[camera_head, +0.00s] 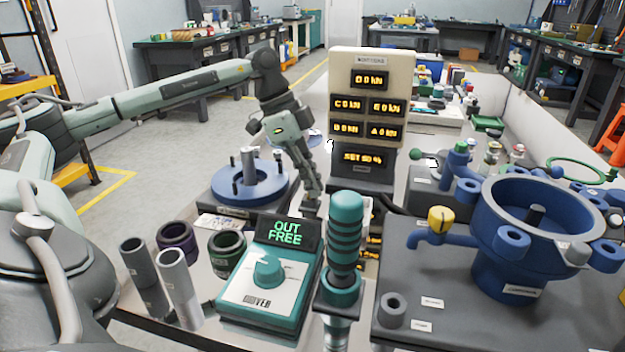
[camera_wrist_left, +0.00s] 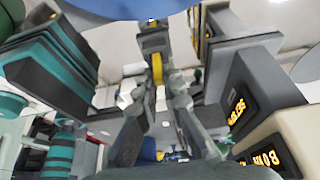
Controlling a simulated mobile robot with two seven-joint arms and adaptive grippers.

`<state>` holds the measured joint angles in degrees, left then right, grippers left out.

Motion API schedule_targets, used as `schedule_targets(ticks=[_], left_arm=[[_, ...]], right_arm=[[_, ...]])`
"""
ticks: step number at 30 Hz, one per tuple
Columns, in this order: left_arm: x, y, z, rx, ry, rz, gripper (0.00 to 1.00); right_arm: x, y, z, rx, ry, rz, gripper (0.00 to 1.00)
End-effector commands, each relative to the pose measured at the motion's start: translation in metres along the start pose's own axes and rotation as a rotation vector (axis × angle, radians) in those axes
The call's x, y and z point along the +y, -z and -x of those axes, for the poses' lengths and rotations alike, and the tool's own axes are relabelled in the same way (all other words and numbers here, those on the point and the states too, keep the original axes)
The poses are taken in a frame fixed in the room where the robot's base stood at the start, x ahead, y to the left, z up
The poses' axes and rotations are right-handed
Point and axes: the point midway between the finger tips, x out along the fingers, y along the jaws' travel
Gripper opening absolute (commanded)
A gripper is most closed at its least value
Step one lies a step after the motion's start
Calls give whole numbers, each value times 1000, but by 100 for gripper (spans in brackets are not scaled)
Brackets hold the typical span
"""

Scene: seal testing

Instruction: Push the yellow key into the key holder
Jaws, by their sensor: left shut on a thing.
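My left gripper (camera_head: 313,203) reaches down behind the teal control box, between the blue flanged ring and the teal ribbed handle. In the left wrist view, its two fingers (camera_wrist_left: 158,85) are close together, shut on the yellow key (camera_wrist_left: 158,68), of which a narrow strip shows between them. A grey block (camera_wrist_left: 152,40) lies just beyond the fingertips; I cannot tell whether it is the key holder or whether the key touches it. In the head view, I cannot make out the held key. My right gripper is not in view.
The display tower (camera_head: 372,95) stands close behind and right of the gripper. The teal control box (camera_head: 270,280) and teal ribbed handle (camera_head: 345,240) stand in front. The blue flanged ring (camera_head: 252,190) is to the left, the blue vessel (camera_head: 515,245) far right.

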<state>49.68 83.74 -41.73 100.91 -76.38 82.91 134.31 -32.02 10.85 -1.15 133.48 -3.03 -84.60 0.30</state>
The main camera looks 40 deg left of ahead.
Motion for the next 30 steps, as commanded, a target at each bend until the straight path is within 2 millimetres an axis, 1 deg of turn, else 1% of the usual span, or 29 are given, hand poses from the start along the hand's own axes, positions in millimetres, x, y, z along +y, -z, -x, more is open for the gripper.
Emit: schedule_targets(ticks=[28, 29, 30], left_arm=[[0, -4, -9, -1, -1, 0, 0], [0, -4, -9, -1, -1, 0, 8], [0, -4, -9, -1, -1, 0, 13]], right_arm=[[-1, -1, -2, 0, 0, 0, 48], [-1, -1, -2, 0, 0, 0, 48], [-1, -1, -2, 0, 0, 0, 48]])
